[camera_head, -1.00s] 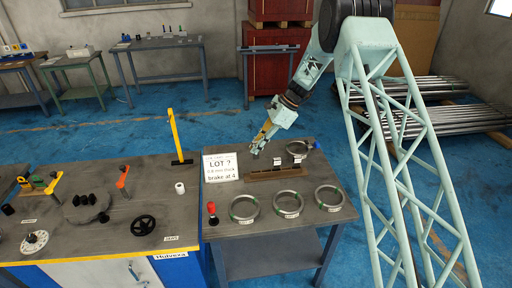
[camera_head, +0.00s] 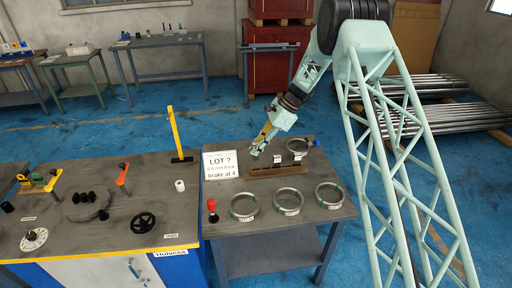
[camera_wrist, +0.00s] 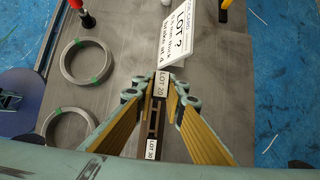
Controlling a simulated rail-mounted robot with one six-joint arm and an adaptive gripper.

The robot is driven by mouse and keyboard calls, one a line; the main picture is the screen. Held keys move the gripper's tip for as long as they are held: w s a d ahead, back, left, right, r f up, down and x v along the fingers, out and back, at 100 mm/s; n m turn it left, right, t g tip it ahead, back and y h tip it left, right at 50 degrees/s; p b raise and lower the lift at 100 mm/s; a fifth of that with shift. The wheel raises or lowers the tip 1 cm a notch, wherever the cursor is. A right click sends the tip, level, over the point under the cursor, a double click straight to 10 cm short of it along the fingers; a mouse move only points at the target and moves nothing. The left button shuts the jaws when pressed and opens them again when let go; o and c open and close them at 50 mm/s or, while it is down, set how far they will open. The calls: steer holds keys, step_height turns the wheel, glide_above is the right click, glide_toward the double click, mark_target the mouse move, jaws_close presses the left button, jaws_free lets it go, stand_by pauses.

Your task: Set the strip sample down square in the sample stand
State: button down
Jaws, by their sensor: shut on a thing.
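My gripper (camera_wrist: 167,88) is shut on the strip sample (camera_wrist: 161,85), a small narrow piece with a LOT 20 label seen between the yellow-lined fingertips. The sample is too small to make out there. I cannot tell whether it touches the stand, and the fingers hide part of both.
A white LOT sign (camera_head: 221,165) stands close left of the stand. A red-topped peg (camera_head: 212,209) stands at the table's left edge. A machine bench (camera_head: 100,240) adjoins on the left.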

steer(key=shift+f+b, duration=0.5)
steer(key=shift+f, duration=1.25)
steer(key=shift+f, duration=0.4)
steer(key=shift+f+b, duration=0.85)
steer(key=shift+f, duration=1.05)
steer(key=shift+f, duration=0.15)
steer(key=c, duration=2.6)
jaws_free()
steer(key=shift+o, duration=0.2)
steer(key=v, duration=1.2)
